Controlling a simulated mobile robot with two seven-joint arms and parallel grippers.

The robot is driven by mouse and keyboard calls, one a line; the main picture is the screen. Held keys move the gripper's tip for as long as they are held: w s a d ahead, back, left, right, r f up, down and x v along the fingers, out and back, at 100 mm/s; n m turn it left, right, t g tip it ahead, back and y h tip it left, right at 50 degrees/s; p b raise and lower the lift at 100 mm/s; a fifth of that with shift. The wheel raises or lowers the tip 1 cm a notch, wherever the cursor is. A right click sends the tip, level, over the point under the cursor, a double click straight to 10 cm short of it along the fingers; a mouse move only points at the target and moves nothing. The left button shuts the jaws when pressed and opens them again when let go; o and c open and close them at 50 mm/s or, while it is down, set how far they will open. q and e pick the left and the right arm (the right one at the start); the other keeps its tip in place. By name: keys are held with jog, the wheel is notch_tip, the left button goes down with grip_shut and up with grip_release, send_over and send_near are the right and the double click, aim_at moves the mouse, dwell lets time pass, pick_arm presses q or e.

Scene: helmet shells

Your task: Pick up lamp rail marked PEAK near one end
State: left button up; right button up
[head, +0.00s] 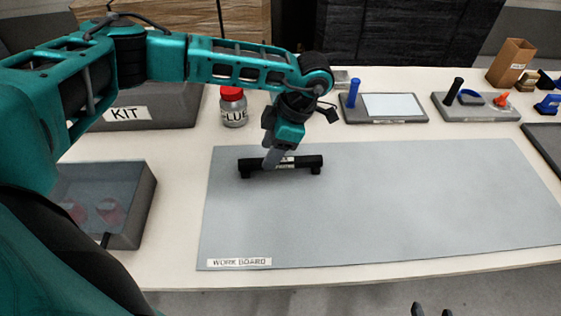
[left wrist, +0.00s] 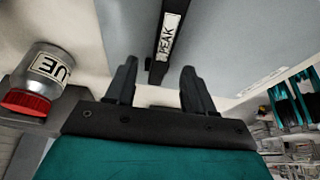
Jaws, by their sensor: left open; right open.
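The lamp rail (head: 308,162) is a black bar with short feet near its ends. It lies at the upper left of the grey work board (head: 390,220). In the left wrist view the rail (left wrist: 157,55) shows a white label reading PEAK. My left gripper (head: 272,160) is over the rail, left of its middle, and hides part of it. In the left wrist view my left gripper (left wrist: 152,80) is open, with the rail ahead of the gap between the fingers. Contact cannot be told. Two dark tips of my right gripper (head: 431,311) show at the bottom edge, apart and empty.
A red-capped glue jar (head: 233,107) stands behind the board's left corner. A grey KIT box (head: 150,112) and an open grey bin (head: 140,215) are at the left. Stands with blue parts (head: 354,93) line the back. The board's middle and right are clear.

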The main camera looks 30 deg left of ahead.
pick_arm(q)
jog(key=x, duration=0.3)
jog(key=shift+f, duration=0.25)
jog(key=shift+f, duration=0.25)
jog(key=shift+c, duration=0.5)
grip_shut()
